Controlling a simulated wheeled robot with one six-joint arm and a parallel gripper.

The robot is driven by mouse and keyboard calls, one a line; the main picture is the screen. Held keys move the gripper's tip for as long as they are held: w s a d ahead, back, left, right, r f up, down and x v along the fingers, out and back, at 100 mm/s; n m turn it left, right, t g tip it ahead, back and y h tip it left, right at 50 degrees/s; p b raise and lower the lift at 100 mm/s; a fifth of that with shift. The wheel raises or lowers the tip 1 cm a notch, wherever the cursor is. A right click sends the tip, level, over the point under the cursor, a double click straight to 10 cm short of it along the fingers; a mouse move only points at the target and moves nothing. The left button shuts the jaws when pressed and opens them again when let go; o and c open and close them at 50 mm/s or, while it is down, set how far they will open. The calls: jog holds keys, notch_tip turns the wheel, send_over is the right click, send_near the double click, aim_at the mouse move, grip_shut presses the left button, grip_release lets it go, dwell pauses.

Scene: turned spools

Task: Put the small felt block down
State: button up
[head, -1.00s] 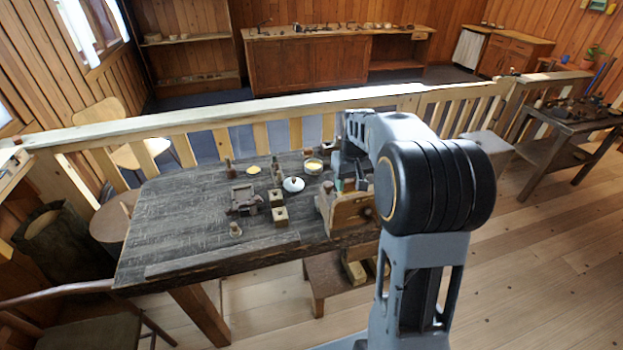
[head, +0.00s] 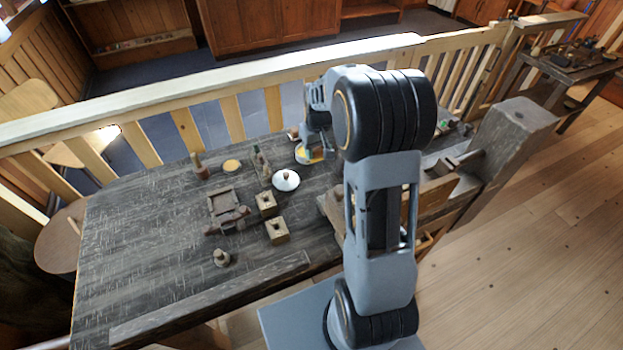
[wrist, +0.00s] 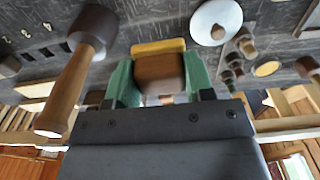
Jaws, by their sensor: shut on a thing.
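The small felt block (wrist: 160,72) is a brown block with a yellow strip along its far edge, seen in the wrist view. My gripper (wrist: 158,64) has green fingers on both sides of it and is shut on it. In the head view my gripper (head: 318,152) hangs at the back of the dark workbench (head: 140,235), right of the white knobbed lid (head: 286,181). My arm hides part of that area. I cannot tell whether the block touches anything beneath.
A mallet (wrist: 66,88) looms close on the left in the wrist view. Two square wooden blocks (head: 277,231), a small vise-like piece (head: 224,207), a yellow disc (head: 232,166) and a small spool (head: 221,258) stand on the bench. Its left part is clear. A railing (head: 200,85) runs behind.

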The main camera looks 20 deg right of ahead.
send_over(316, 182)
notch_tip(316, 182, down, 8)
jog(key=shift+a+r, duration=0.1)
jog(key=shift+r, duration=0.1)
jog(key=shift+f+p, duration=0.3)
jog(key=shift+f, duration=1.9)
jog(key=shift+f, duration=0.1)
jog(key=o, duration=1.1)
jog(key=shift+c, duration=0.2)
